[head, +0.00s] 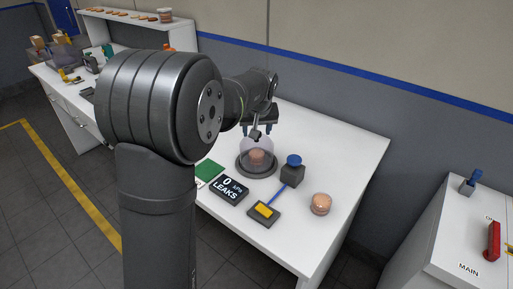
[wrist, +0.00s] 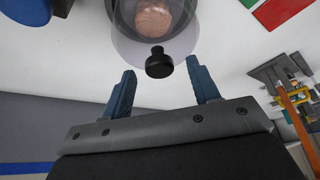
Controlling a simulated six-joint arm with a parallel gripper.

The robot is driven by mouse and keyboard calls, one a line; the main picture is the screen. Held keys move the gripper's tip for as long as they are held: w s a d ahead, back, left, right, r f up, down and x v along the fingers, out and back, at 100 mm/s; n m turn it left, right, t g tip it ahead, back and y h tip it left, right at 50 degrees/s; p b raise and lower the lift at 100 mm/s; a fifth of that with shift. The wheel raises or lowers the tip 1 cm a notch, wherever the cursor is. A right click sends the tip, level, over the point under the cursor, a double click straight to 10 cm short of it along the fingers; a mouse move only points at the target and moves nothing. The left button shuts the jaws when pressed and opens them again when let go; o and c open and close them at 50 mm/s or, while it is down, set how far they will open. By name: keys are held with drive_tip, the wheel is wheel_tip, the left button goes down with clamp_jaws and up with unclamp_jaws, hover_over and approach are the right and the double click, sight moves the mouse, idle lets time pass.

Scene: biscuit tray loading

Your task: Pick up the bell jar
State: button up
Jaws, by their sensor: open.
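The bell jar (head: 256,148) is a clear dome standing on a round dark base (head: 243,168) on the white table. A stack of round biscuits (head: 257,157) shows inside it. In the wrist view the bell jar (wrist: 184,38) is at the top, with its black knob (wrist: 159,64) pointing towards my gripper and biscuits (wrist: 153,17) behind the clear wall. My gripper (wrist: 161,85) is open and empty, its two blue fingers apart. The knob appears just beyond the fingertips, roughly midway between them. In the head view my gripper (head: 259,131) is above the jar, partly hidden by my arm.
A display reading "0 kPa LEAKS" (head: 229,190) and a green card (head: 209,173) lie in front. The table's right back area is clear.

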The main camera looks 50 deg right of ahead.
drive_tip(key=shift+w+d+f, duration=0.15)
drive_tip(key=shift+f, duration=0.3)
clamp_jaws()
drive_tip(key=shift+r, duration=0.1)
